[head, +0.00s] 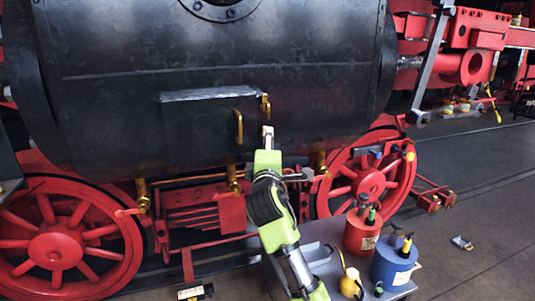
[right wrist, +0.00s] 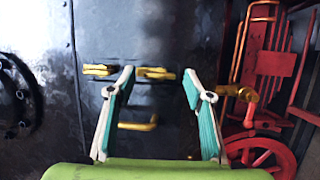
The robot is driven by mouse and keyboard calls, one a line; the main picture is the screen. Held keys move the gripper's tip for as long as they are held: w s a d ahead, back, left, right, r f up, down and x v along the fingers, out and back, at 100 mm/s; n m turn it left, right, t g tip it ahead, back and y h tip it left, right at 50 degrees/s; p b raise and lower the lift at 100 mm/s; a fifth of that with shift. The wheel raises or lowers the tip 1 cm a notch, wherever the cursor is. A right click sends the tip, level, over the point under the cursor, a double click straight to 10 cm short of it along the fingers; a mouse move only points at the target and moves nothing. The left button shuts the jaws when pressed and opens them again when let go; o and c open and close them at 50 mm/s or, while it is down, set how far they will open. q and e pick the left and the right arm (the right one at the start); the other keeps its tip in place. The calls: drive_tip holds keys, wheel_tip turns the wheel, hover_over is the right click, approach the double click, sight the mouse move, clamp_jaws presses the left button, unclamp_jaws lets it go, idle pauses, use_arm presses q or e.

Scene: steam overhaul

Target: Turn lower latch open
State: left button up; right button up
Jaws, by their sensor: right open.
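A closed black hatch (head: 195,125) with a brass handle (head: 239,126) is on the boiler side. The brass upper latch (head: 265,105) is at its right edge, just above my right gripper (head: 267,132). The lower latch is hidden behind that gripper in the head view. In the right wrist view, which is turned sideways, the lower latch (right wrist: 157,73) lies between the open fingers of my right gripper (right wrist: 160,80), nearer the left fingertip. Contact cannot be told. The upper latch (right wrist: 100,70) is left of the fingers, and the handle (right wrist: 138,125) is below. My left gripper is not in view.
Brass valves (head: 235,180) hang below the boiler. Red wheels stand at left (head: 55,245) and right (head: 368,182). A grey cart (head: 318,258) at lower right carries red (head: 360,235) and blue (head: 392,265) cans. Open floor lies farther right.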

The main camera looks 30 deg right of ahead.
drive_tip(key=r+v, duration=0.1)
drive_tip(key=v, duration=1)
drive_tip(key=shift+s+f, duration=0.3)
drive_tip(key=shift+f, duration=0.15)
drive_tip(key=shift+a, duration=0.15)
